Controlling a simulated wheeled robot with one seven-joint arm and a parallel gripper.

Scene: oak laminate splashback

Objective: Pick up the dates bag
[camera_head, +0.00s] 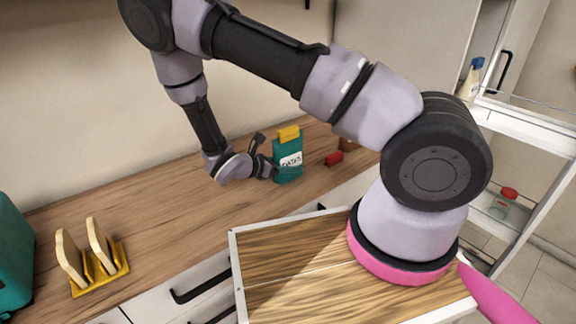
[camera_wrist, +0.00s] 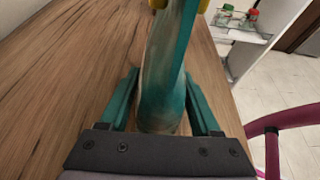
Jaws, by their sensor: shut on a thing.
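The dates bag (camera_head: 288,158) is teal with a yellow top and a white label reading DATES. It stands upright on the wooden counter in the head view, and I cannot tell whether its base touches the counter. My gripper (camera_head: 270,169) reaches it from the left at mid-height. In the wrist view, the bag (camera_wrist: 165,75) rises between the two teal fingers of my gripper (camera_wrist: 163,110), which is shut on it. The bag's label is hidden in the wrist view.
A red item (camera_head: 333,159) and a brown item (camera_head: 348,144) are right of the bag on the counter (camera_head: 190,215). A yellow rack with toast (camera_head: 100,279) and a teal appliance (camera_head: 12,255) are at left. White shelves (camera_head: 525,125) holding bottles are at right.

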